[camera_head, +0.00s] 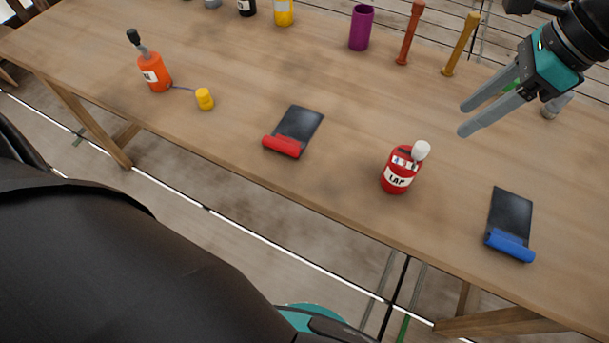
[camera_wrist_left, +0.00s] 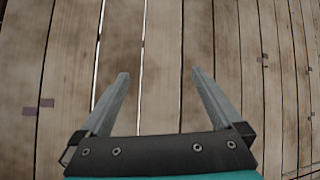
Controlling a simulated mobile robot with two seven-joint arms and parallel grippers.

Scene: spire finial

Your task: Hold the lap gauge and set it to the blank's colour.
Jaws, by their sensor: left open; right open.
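The lap gauge (camera_head: 397,181) is a red, upright can labelled "LAP" with a white knob on top and small coloured patches above the label. It stands near the table's front edge in the head view. Which thing is the blank I cannot tell. My right gripper (camera_head: 463,120) is open and empty, above the table to the right of the gauge and farther back, apart from it. My left gripper (camera_wrist_left: 160,73) is open and empty in the left wrist view, with only wooden boards beyond its fingers.
On the table (camera_head: 240,150), a dark plate with a red roll (camera_head: 283,146) lies left of the gauge and one with a blue roll (camera_head: 509,245) right. An orange bottle (camera_head: 154,74), yellow cap (camera_head: 205,99), purple cup (camera_head: 361,28) and two posts (camera_head: 408,35) stand elsewhere.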

